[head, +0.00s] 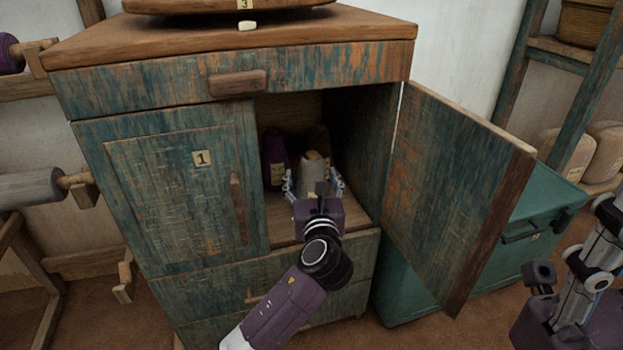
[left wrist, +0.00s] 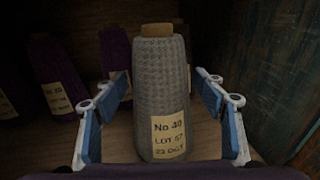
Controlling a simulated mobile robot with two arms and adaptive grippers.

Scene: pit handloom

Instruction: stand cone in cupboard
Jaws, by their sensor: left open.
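A grey yarn cone (head: 314,172) stands upright on the shelf inside the cupboard (head: 284,235), whose right door (head: 450,185) is swung open. In the left wrist view the grey cone (left wrist: 160,95) shows a label reading No 40. My left gripper (head: 313,186) reaches into the opening. It is open, with one finger on each side of the cone and visible gaps between fingers and cone. My right gripper (head: 545,285) is at the lower right edge, outside the cupboard; its fingers do not show clearly.
Purple cones (left wrist: 60,80) stand behind and left of the grey one, one also showing in the head view (head: 274,160). The left door (head: 180,190), marked 1, is shut. A green chest (head: 530,235) stands right of the cupboard, behind the open door.

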